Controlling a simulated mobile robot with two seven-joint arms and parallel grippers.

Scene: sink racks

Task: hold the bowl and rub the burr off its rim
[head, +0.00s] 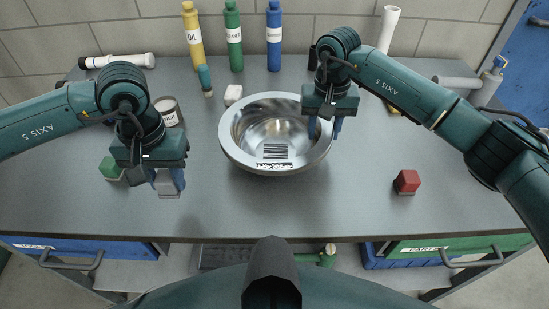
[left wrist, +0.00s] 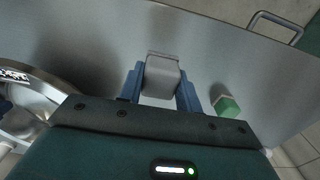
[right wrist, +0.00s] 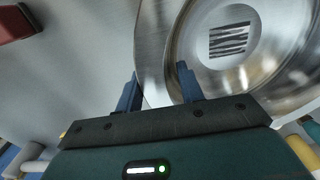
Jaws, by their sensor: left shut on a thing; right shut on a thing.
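The shiny metal bowl (head: 233,143) stands upright on the grey bench, with a barcode label (head: 275,151) inside. A jagged black-and-white patch (head: 274,166) lies along its near rim and looks like the burr; it also shows in the left wrist view (left wrist: 15,75). My right gripper (head: 325,130) is shut on the bowl's right rim; the rim (right wrist: 152,60) passes between its fingers in the right wrist view. My left gripper (head: 168,184) is shut on a light grey block (left wrist: 161,78), left of the bowl and apart from it.
A green block (head: 110,168) lies left of my left gripper, and a red block (head: 407,181) lies at right. A tin (head: 168,110), a white block (head: 233,94) and several bottles stand behind. The bench front between bowl and edge is clear.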

